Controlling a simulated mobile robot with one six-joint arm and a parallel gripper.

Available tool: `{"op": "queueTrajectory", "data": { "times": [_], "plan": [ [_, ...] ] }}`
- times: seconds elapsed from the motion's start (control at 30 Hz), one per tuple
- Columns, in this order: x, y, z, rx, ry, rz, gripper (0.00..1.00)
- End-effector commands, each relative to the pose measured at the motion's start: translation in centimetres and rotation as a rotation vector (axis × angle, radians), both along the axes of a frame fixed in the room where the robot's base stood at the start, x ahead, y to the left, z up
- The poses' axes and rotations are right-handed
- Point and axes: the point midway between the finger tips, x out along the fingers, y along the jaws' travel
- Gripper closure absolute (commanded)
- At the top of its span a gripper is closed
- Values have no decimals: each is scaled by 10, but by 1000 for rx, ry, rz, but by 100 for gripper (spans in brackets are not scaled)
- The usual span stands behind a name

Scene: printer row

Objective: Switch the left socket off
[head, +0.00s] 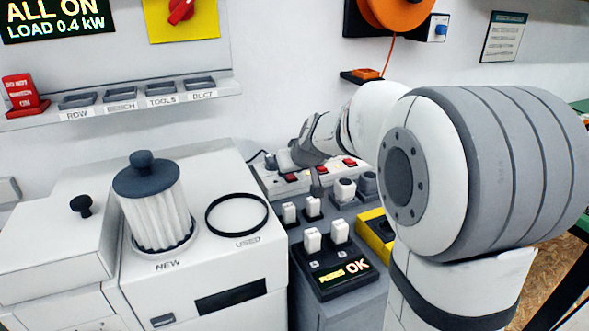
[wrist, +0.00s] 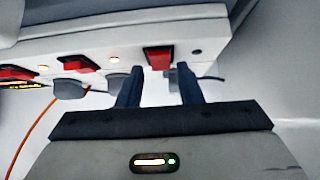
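The white socket strip (head: 270,181) lies at the back of the grey bench, with red switches along it. The left socket's red switch (head: 291,177) shows near the strip's left end. The wrist view looks from the opposite side, so this seems to be the rightmost red switch (wrist: 158,58) there. My gripper (wrist: 158,72) is open, its two dark fingers spaced apart with that switch between them in the picture. Contact cannot be told. In the head view my fingers are hard to make out.
Other red switches (wrist: 80,62) and grey plugs (wrist: 70,89) sit along the strip. In front of the strip stand white fuse-like blocks (head: 312,240) and an OK display (head: 345,275). A white machine (head: 210,265) stands to the left. An orange cord (wrist: 32,137) hangs nearby.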

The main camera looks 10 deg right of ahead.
Motion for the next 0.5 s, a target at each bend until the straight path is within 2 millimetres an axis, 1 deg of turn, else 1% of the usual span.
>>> {"op": "queueTrajectory", "data": {
  "times": [0.03, 0.1, 0.33, 0.43, 0.5],
  "plan": [
    [0, 0, 0, 0, 1, 0, 63],
    [0, 0, -1, 1, 1, 1, 59],
    [-1, 0, 0, 0, 2, 1, 59],
    [-6, -1, 7, 1, 1, 1, 59],
    [-13, -3, 16, 0, -2, 0, 59]
  ]
}}
